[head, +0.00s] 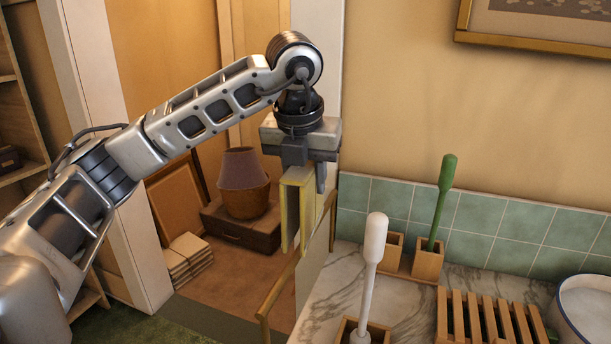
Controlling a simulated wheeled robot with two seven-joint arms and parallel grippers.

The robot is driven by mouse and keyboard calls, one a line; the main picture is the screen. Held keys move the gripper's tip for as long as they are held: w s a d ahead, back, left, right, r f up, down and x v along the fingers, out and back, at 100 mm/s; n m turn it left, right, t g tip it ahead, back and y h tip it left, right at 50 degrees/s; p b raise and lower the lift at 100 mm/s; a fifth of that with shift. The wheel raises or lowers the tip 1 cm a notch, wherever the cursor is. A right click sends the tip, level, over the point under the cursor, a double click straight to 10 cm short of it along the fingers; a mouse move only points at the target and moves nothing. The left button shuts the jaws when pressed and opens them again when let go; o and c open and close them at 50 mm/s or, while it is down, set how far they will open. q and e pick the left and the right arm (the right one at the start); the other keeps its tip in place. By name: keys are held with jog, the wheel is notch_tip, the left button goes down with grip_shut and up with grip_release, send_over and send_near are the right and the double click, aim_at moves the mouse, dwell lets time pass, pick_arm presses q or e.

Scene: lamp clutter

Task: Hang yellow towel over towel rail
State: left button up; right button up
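The yellow towel (289,217) hangs folded in two flaps below my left gripper (308,170), which points down and is shut on its upper fold. The brass towel rail (279,287) runs along the side of the counter, sloping up to the right in the head view. The towel's lower ends are near the rail's line in the picture. I cannot tell whether they touch or whether the rail lies between the flaps. Part of the rail is hidden behind the towel. My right gripper is out of view.
The marble counter (400,300) at right carries a white-handled brush (374,245) and a green-handled brush (442,200) in wooden holders, a slatted wooden rack (487,318) and a white bowl (592,310). A lamp (244,185) stands on a brown case (240,228) behind.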

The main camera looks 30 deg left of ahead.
pick_arm(q)
jog(key=shift+f+m+b, duration=0.4)
jog(key=shift+f+b, duration=0.65)
jog(key=shift+f, duration=0.2)
jog(key=shift+f, duration=0.25)
jog(key=shift+f+b, duration=0.95)
